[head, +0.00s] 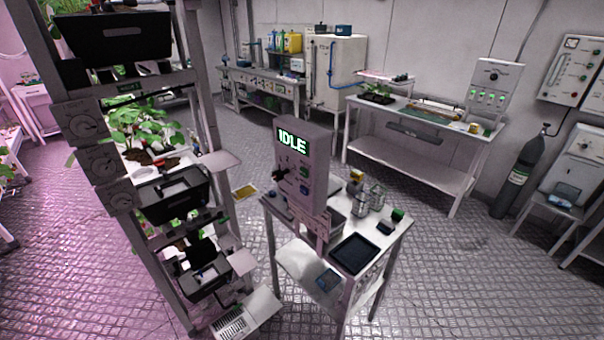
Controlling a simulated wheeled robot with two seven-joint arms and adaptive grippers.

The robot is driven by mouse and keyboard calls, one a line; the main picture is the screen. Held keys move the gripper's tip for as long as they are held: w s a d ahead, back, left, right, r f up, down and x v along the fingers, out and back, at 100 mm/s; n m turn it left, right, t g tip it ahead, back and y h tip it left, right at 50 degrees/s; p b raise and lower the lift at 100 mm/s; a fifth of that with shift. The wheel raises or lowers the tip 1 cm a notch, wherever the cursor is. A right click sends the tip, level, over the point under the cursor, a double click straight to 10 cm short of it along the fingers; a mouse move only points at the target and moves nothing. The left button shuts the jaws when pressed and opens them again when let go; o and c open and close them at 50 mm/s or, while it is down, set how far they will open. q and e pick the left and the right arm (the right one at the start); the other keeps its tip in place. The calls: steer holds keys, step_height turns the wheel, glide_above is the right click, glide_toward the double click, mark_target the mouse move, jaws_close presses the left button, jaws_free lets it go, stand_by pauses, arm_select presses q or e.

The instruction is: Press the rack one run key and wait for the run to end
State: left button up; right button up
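A grey control box (304,165) stands upright on a small white cart (395,236) near the middle of the view. Its display (293,141) reads "IDLE" in green letters. Below the display are a dark knob (281,174) and a few small keys, including a blue one (305,188); their labels are too small to read. A tall grey rack (205,110) with plants and black trays stands to the left of the cart. Neither of my grippers is in view.
The cart also carries a black tray (354,254), metal containers (361,205) and small items. Lab benches (418,160) and a dark gas cylinder (519,172) stand along the back and right. Floor to the right is clear.

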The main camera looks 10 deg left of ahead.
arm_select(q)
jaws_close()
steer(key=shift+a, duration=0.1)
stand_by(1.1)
